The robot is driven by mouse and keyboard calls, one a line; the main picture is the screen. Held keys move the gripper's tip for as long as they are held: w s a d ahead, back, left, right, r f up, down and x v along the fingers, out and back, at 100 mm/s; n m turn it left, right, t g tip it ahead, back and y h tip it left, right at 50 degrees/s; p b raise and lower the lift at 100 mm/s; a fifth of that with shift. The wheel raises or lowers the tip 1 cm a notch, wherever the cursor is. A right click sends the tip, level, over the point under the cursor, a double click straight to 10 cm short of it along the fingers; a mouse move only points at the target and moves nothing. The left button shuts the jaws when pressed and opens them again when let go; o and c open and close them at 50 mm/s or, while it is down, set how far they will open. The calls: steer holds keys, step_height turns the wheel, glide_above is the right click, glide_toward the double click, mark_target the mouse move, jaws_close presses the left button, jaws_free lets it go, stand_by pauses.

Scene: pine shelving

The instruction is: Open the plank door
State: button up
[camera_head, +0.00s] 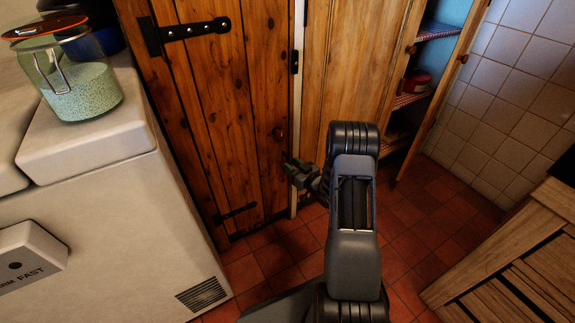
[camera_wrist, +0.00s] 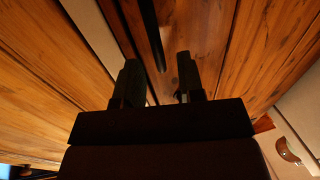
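The plank door (camera_head: 235,105) is dark brown wood with black strap hinges on its left side. It looks closed in the head view. My gripper (camera_head: 292,165) is in front of the door's right edge, a little below the knob, partly hidden by my arm. I cannot tell whether a fingertip touches the door.
A white appliance (camera_head: 110,225) stands left of the door, with a glass jar (camera_head: 82,92) on top. A paler wood cupboard (camera_head: 350,60) with an open door (camera_head: 437,90) stands to the right. A slatted wooden piece (camera_head: 515,260) is at lower right. Red floor tiles (camera_head: 275,257) show between.

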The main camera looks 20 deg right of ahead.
mark_target(288, 160)
steer(key=shift+b+x, duration=0.3)
steer(key=shift+x, duration=1.2)
jaws_close()
